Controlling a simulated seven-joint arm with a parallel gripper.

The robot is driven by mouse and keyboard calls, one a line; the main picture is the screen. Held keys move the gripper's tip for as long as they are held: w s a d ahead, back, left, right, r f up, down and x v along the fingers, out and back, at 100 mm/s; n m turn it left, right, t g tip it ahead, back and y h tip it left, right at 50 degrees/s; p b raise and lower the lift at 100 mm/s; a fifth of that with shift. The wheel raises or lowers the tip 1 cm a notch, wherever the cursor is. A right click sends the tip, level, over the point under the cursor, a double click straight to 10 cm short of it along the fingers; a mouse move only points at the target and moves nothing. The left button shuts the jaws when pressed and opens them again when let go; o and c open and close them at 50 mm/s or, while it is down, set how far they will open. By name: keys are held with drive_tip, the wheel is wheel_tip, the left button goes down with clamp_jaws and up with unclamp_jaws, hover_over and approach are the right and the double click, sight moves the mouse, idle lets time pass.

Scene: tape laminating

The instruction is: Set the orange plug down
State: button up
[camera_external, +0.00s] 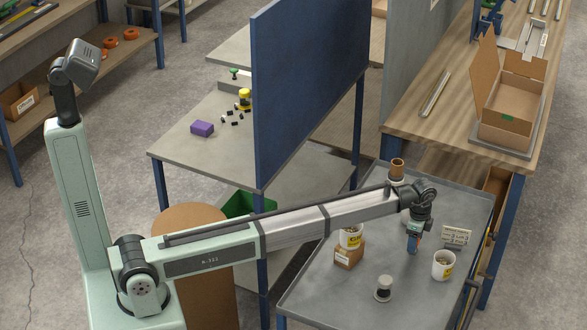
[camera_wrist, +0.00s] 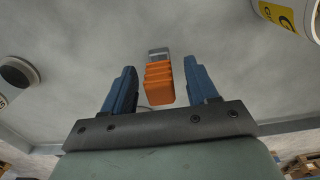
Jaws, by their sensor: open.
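The orange plug (camera_wrist: 160,85), with a grey metal end, is between the two blue fingers of my gripper (camera_wrist: 160,68) in the wrist view. Gaps show on both sides of the plug, so the fingers stand apart from it. My gripper is open. In the external view my gripper (camera_external: 413,246) points down over the grey table (camera_external: 330,288) at the right. The plug cannot be made out clearly there. From these views I cannot tell exactly how the plug rests on the surface.
A white tub (camera_external: 443,266) stands right of my gripper, and a pale socket strip (camera_external: 456,235) lies behind it. A jar (camera_external: 384,288) stands in front. A cardboard box (camera_external: 349,256) bearing another tub (camera_external: 351,238) is at left.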

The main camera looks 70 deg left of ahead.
wheel_tip(320, 180, up, 12)
drive_tip(key=shift+r, duration=0.15)
idle(0.5)
